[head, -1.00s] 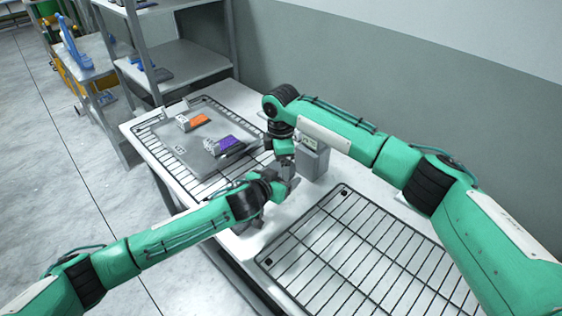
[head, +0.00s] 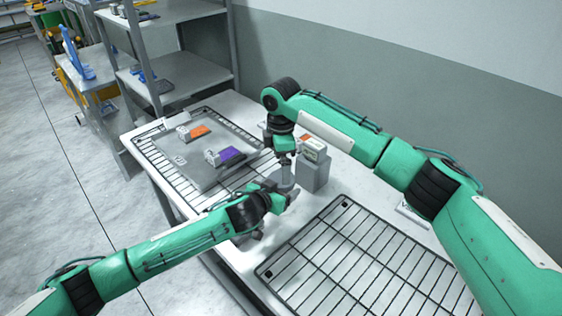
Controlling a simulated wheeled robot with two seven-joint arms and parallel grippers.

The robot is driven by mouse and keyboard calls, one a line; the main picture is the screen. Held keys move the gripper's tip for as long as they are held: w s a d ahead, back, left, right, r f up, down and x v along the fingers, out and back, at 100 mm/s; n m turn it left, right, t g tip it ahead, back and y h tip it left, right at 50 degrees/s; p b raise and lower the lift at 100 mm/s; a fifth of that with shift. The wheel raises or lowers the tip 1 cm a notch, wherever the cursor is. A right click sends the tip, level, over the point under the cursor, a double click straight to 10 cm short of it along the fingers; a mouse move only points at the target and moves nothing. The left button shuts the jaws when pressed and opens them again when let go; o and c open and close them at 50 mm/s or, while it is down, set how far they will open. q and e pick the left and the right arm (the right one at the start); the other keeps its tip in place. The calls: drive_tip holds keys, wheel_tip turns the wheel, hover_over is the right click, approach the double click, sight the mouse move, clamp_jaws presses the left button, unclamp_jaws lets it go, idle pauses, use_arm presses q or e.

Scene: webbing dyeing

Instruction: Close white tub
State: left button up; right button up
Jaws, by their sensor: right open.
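My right gripper (head: 285,178) points down over the middle of the table, just left of a grey box. It is open. My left gripper (head: 284,196) reaches in from the left, close beside and below the right one. Its fingers are small and dark here, so whether they are open or shut is unclear. I cannot make out the white tub clearly; the two grippers and their wrists cover the spot between them.
The grey box (head: 314,172) with a labelled top stands by the wall. An empty wire rack (head: 340,262) lies in front. Behind, a grey tray (head: 190,171) on another rack holds an orange-and-white block (head: 194,132) and a purple-and-white block (head: 226,156). Shelves (head: 185,88) stand behind.

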wheel_tip(320, 180, up, 12)
drive_tip(key=shift+f, duration=0.2)
use_arm(q)
drive_tip(key=o, duration=1.9)
drive_tip(key=shift+o, duration=0.2)
drive_tip(key=shift+s, duration=0.1)
drive_tip(key=b+v, duration=0.2)
drive_tip(key=v, duration=1.1)
drive_tip(key=shift+s+a, duration=0.2)
drive_tip(key=shift+s, duration=0.05)
use_arm(e)
drive_tip(key=shift+f, duration=0.95)
